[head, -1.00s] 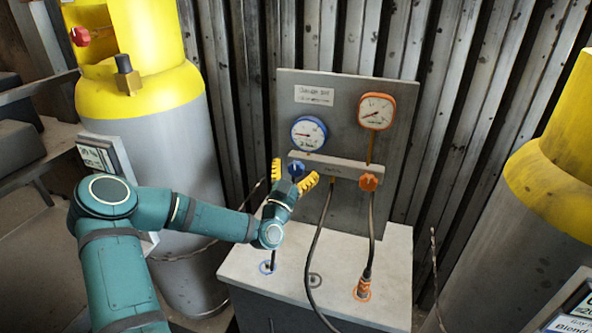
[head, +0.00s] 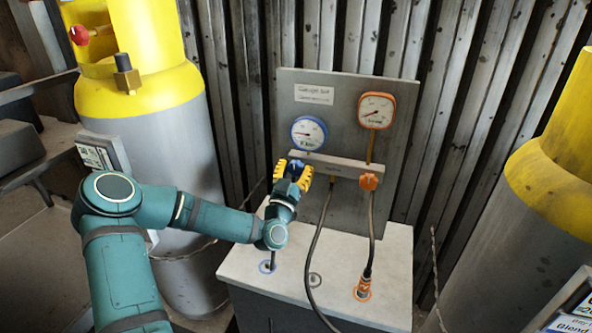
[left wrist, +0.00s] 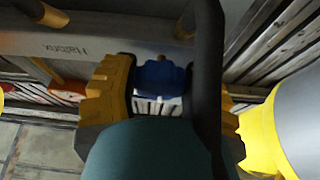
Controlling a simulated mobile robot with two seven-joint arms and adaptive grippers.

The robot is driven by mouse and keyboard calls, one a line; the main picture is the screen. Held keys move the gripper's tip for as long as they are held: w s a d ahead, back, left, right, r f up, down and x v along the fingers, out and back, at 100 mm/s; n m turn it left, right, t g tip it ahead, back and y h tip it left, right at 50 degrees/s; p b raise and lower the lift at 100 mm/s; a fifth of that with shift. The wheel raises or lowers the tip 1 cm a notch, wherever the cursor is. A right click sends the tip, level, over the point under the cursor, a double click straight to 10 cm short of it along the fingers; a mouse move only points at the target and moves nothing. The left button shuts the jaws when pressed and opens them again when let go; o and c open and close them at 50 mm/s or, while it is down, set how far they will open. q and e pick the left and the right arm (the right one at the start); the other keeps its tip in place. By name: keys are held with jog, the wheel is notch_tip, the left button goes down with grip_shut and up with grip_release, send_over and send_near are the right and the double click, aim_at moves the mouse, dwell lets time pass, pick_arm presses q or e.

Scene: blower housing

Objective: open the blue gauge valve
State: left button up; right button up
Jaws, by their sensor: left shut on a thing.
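The blue gauge valve (head: 295,168) is a small blue knob at the left end of the grey manifold bar (head: 338,165), below the blue-rimmed gauge (head: 309,133). My left gripper (head: 292,173) is at the valve, with its yellow fingers shut on the knob from both sides. In the left wrist view the blue knob (left wrist: 160,77) sits between the yellow fingers (left wrist: 165,98); a dark hose hides part of the right finger. The orange valve (head: 369,182) is at the bar's right end, under the orange gauge (head: 376,110). My right gripper is not in view.
Dark hoses (head: 318,245) hang from the bar to the white-topped cabinet (head: 335,262). Large yellow and grey cylinders stand at left (head: 150,130) and right (head: 540,215). A corrugated wall (head: 440,120) is behind the gauge panel (head: 345,90).

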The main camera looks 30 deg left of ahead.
pick_arm(q)
jog(key=n+y, duration=0.1)
jog(key=n, duration=0.2)
jog(key=n+g+y, duration=0.1)
jog(key=n+y, duration=0.1)
jog(key=n, duration=0.1)
jog(key=shift+d, duration=0.1)
jog(key=n+g+y, duration=0.1)
jog(key=n, duration=0.2)
jog(key=n+g+y, duration=0.1)
jog(key=n, duration=0.2)
jog(key=shift+r+n+y, duration=0.1)
jog(key=shift+n+y, duration=0.3)
jog(key=n+g, duration=0.1)
jog(key=n, duration=0.2)
jog(key=n+g+p, duration=0.1)
jog(key=n+g, duration=0.1)
jog(key=n, duration=0.1)
jog(key=shift+y, duration=0.4)
jog(key=n+g, duration=0.1)
jog(key=n, duration=0.1)
jog(key=n+g+p, duration=0.1)
jog(key=n, duration=0.2)
jog(key=shift+n+h, duration=0.3)
jog(key=shift+h, duration=0.1)
jog(key=o, duration=1.2)
